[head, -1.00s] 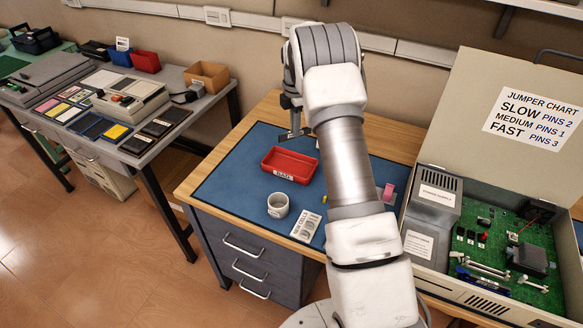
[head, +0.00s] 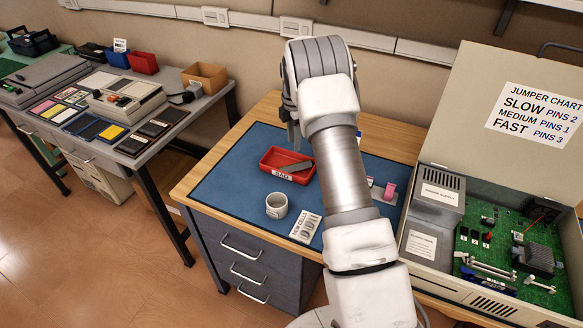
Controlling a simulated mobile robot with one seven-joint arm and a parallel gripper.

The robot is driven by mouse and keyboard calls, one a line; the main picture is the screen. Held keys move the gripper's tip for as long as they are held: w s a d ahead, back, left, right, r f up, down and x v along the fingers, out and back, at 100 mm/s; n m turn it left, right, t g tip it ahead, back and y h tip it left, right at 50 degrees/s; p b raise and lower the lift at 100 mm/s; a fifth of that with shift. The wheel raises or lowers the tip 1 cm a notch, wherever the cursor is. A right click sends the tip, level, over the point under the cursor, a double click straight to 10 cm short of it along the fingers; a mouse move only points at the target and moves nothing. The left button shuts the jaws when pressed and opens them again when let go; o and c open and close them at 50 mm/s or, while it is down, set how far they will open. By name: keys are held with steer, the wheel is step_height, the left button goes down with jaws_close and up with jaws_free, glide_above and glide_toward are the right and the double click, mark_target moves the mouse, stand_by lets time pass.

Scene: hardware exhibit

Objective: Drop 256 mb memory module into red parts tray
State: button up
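The red parts tray (head: 266,164) sits on the blue mat, with a label reading "BAD" on its front. A thin dark grey strip, which looks like the memory module (head: 296,167), lies slantwise inside the tray, its right end near the tray's right side. Its label cannot be read. My gripper (head: 294,148) points down just above the tray's back part, apart from the module. It holds nothing that I can see and appears open, though its fingers are small and seen mostly edge-on.
A pink item (head: 390,191) is right of my arm. An open computer case (head: 430,190) with a green board fills the right. A side table (head: 150,140) is at left.

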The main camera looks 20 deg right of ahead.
steer(key=shift+r, duration=0.15)
step_height(320, 180, up, 17)
steer(key=shift+p, duration=0.45)
steer(key=shift+r, duration=0.1)
